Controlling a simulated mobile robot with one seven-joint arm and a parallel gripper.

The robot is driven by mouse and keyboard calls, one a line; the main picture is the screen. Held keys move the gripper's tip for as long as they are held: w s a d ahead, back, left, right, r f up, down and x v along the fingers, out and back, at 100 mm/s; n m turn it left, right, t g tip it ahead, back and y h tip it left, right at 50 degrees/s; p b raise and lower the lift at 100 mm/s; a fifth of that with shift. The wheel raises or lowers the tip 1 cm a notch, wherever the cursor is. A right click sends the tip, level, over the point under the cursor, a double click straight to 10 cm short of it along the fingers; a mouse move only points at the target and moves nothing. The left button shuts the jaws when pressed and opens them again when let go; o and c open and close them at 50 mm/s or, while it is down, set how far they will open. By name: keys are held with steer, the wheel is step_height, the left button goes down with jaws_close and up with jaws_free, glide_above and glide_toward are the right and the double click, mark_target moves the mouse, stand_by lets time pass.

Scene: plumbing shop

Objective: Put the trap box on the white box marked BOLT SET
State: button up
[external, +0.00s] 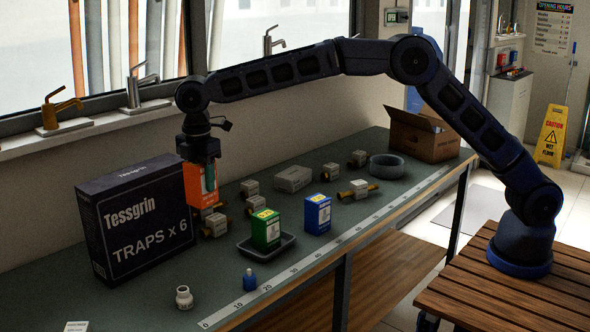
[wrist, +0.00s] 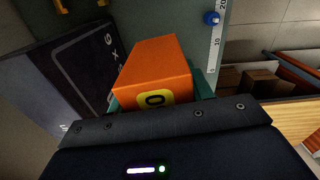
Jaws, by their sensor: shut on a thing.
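My gripper (external: 208,180) is shut on an orange box (external: 192,184) and holds it upright above the bench, just right of the large dark carton. In the wrist view the orange box (wrist: 155,62) sits between the teal fingers, with a yellow label on its near end; I cannot read it as the trap box. A pale box (external: 293,178) lies at the back of the bench, and part of a white box (external: 76,327) shows at the bottom left edge. I cannot read BOLT SET on either.
The dark carton marked Tessgrin TRAPS x 6 (external: 135,220) stands close left of my gripper. A green box (external: 266,230) stands on a grey tray (external: 243,249).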

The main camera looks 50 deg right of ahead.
steer(key=w+d+r, duration=0.1)
steer(key=w+d, duration=0.4)
steer(key=d, duration=0.4)
steer(key=w+d+r, duration=0.1)
steer(key=w+d, duration=0.4)
steer(key=d, duration=0.5)
steer(key=w+d+r, duration=0.1)
steer(key=w+d, duration=0.5)
steer(key=d, duration=0.3)
steer(key=m, duration=0.1)
glide_above(293, 172)
step_height(293, 172, down, 17)
steer(key=shift+s+f, duration=0.1)
steer(key=shift+f, duration=0.05)
steer(key=shift+f, duration=0.15)
steer(key=o, duration=0.9)
steer(key=shift+o, duration=1.1)
